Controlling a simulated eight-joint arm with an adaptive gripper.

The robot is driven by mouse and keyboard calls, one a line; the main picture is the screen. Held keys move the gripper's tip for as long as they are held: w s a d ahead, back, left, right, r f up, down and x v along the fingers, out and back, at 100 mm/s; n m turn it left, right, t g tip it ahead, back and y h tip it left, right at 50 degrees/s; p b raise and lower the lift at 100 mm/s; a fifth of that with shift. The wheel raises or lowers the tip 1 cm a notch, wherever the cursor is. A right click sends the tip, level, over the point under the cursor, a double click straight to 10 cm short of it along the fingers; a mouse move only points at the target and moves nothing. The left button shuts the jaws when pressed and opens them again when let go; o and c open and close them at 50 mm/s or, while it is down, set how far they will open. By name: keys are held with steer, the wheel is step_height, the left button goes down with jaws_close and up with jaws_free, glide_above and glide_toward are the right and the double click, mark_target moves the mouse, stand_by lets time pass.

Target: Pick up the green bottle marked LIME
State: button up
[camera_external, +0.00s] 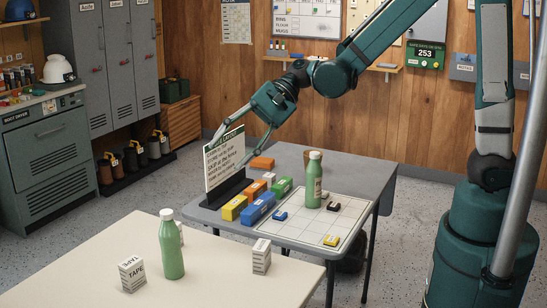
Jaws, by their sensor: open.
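Two green bottles with white caps show. One green bottle (314,182) stands upright on the grey table, at the back edge of a white grid board. The other green bottle (171,248) stands upright on the cream table in front. I cannot read a LIME mark on either. My gripper (228,153) is open and appears empty, reaching down and left by a printed sign card above the grey table's left side. It is apart from both bottles, left of the one on the grey table. I cannot tell whether a finger touches the card.
The sign card (222,170) stands in a dark holder. Blue (258,208), yellow (234,207), green and orange blocks lie between it and the grid board (310,225), which bears small pieces. Two TAPE boxes (132,274) flank the front bottle. The grey table's back right is clear.

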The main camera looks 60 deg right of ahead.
steer(key=w+a+f+m+y+b, duration=0.2)
steer(key=w+a+f+m+y, duration=0.1)
steer(key=w+a+f, duration=0.25)
steer(key=m+g+y+b, duration=0.2)
steer(key=m+y+b, duration=0.1)
steer(key=m+y, duration=0.2)
glide_toward(168, 218)
steer(key=shift+w+f, duration=0.5)
steer(key=shift+w, duration=0.05)
steer(key=shift+a, duration=0.45)
steer(key=shift+a, duration=0.1)
steer(key=shift+w+a, duration=0.2)
steer(key=shift+a, duration=1)
steer(key=shift+w+a+r+b, duration=0.1)
steer(key=shift+w+a+b, duration=0.15)
steer(key=shift+a, duration=0.6)
steer(key=shift+w+a+b, duration=0.15)
steer(key=shift+a+b, duration=0.25)
steer(key=shift+a, duration=0.45)
steer(key=shift+w+a+r+b, duration=0.1)
steer(key=shift+w+a+b, duration=0.15)
steer(key=shift+a, duration=0.6)
